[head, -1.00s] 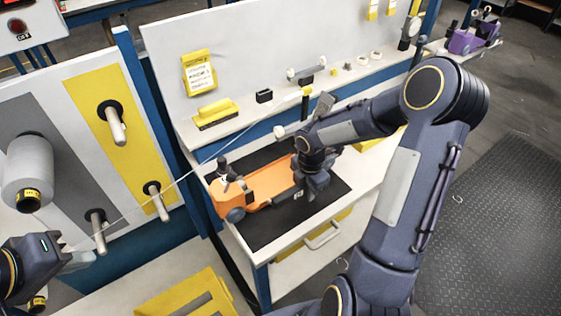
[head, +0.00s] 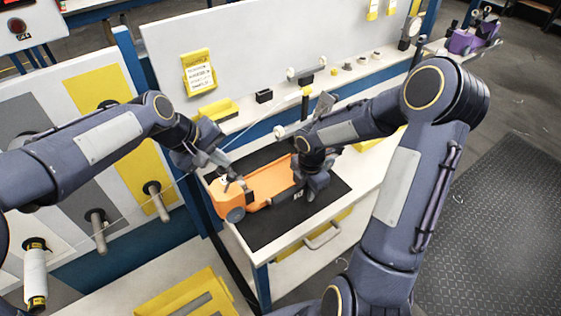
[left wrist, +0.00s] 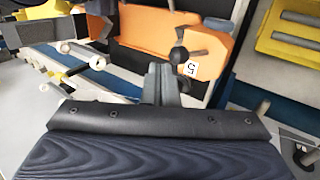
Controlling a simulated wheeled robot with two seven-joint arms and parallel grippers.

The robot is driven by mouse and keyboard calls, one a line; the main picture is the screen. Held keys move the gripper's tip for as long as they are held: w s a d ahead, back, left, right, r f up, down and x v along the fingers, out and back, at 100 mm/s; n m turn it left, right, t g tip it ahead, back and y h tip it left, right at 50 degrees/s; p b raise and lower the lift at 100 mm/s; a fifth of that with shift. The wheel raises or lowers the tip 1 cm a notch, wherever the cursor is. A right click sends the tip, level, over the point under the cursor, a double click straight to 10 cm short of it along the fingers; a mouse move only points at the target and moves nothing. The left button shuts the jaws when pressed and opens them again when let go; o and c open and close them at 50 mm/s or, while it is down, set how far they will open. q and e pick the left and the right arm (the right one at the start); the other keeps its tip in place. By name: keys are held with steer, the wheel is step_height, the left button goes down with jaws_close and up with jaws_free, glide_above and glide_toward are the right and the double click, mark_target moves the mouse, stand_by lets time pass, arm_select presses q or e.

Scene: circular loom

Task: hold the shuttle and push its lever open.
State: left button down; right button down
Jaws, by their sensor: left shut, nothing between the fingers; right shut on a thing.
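The orange shuttle (head: 268,181) lies on the black mat (head: 262,229) of the workbench. My right gripper (head: 311,184) is shut on the shuttle at its right end. My left gripper (head: 229,172) is shut and empty, with its tips at the shuttle's left end. In the left wrist view its fingers (left wrist: 161,82) point at the orange body. A dark lever with a round black knob (left wrist: 178,54) shows just past the fingertips. I cannot tell whether they touch it. In the head view the lever is mostly hidden by my left gripper.
A thin thread runs from the peg panel (head: 56,160) past my left gripper to the bench's back ledge. A yellow tray (head: 217,109) and small parts lie on that ledge. A white spool (head: 35,277) is at lower left. A purple shuttle (head: 474,38) stands far right.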

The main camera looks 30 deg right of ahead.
mark_target(231, 177)
arm_select(q)
steer(key=x, duration=0.9)
steer(key=shift+a, duration=0.2)
arm_select(e)
steer(key=shift+s+f, duration=0.25)
steer(key=shift+f, duration=0.05)
arm_select(q)
steer(key=shift+f, duration=0.1)
stand_by(0.7)
